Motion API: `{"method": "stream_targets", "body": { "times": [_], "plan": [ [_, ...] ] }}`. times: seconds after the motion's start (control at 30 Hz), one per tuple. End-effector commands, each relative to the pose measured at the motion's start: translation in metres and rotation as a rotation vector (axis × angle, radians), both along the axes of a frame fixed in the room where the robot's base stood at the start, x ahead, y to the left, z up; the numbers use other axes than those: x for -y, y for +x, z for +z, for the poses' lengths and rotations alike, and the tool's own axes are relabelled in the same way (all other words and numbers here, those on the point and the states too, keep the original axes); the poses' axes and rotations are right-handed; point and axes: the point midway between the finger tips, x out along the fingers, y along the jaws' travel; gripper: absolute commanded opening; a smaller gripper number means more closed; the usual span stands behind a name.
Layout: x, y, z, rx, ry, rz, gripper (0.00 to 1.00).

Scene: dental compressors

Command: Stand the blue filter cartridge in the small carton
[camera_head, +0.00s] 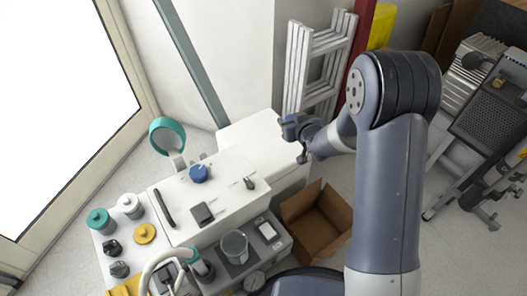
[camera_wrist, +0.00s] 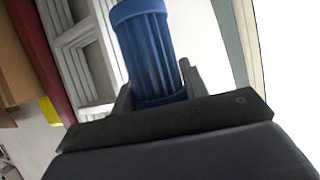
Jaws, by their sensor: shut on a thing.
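The blue filter cartridge (camera_wrist: 146,45) is a ribbed cylinder with a smooth rim at its far end. My gripper (camera_wrist: 156,90) is shut on it, with one finger on each side of its near part. In the head view my gripper (camera_head: 304,135) is up in the air at the right end of the white surfaces, and the cartridge (camera_head: 289,120) shows small and partly hidden at its end. The small carton (camera_head: 330,208) is brown, open-topped, and stands lower, below my gripper in the picture. Its visible inside looks empty.
A white cabinet top (camera_head: 225,190) holds a blue knob-like part (camera_head: 199,173), a dark box and tools. A grey tray (camera_head: 262,262) with a clear beaker (camera_head: 234,246) lies left of the carton. A ladder (camera_head: 308,65) leans behind; a wheeled rack (camera_head: 485,120) stands right.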

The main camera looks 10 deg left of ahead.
Motion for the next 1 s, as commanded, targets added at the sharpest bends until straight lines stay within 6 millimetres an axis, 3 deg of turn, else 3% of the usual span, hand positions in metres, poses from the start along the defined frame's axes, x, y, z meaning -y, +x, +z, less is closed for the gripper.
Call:
{"method": "stream_targets", "body": {
  "times": [0.03, 0.33, 0.47, 1.0],
  "plan": [
    [-0.010, 0.004, -0.016, 0.006, 0.001, 0.020, 0.19],
    [-0.043, 0.016, -0.029, 0.002, 0.002, 0.076, 0.19],
    [-0.046, 0.017, -0.035, -0.001, 0.000, 0.082, 0.19],
    [-0.046, 0.016, -0.111, -0.003, 0.000, 0.081, 0.19]
  ]
}}
